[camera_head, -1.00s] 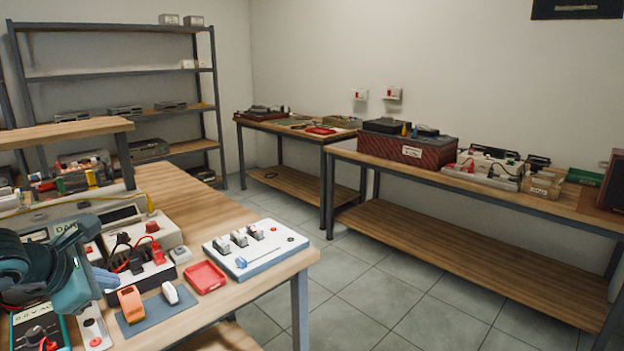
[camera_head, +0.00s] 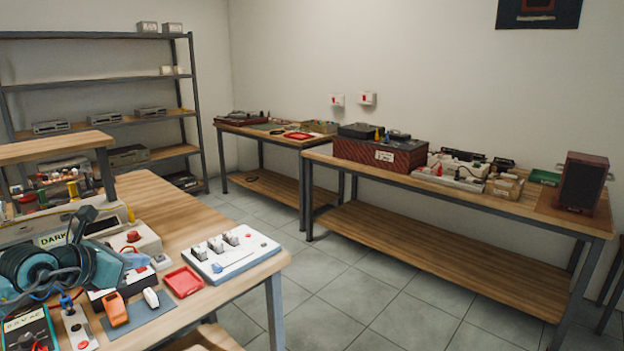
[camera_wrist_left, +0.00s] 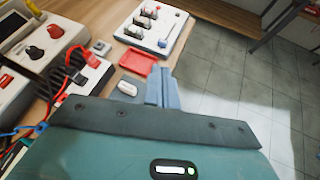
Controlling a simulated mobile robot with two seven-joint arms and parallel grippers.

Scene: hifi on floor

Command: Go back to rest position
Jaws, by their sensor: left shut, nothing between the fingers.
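My left arm and gripper (camera_head: 138,261) are at the lower left of the head view, over the near workbench (camera_head: 180,212). In the left wrist view the blue-grey fingers (camera_wrist_left: 161,72) are together with nothing between them. They point past a red tray (camera_wrist_left: 137,62) and a small white object (camera_wrist_left: 127,88); the gap to the bench is hard to judge. My right gripper is in neither view.
The bench holds a white switch panel (camera_head: 232,255), a red tray (camera_head: 183,281), an orange device (camera_head: 115,308) and several instruments with cables. A long table (camera_head: 450,195) with a dark red case (camera_head: 380,152) stands along the wall. The tiled floor (camera_head: 370,285) between is clear.

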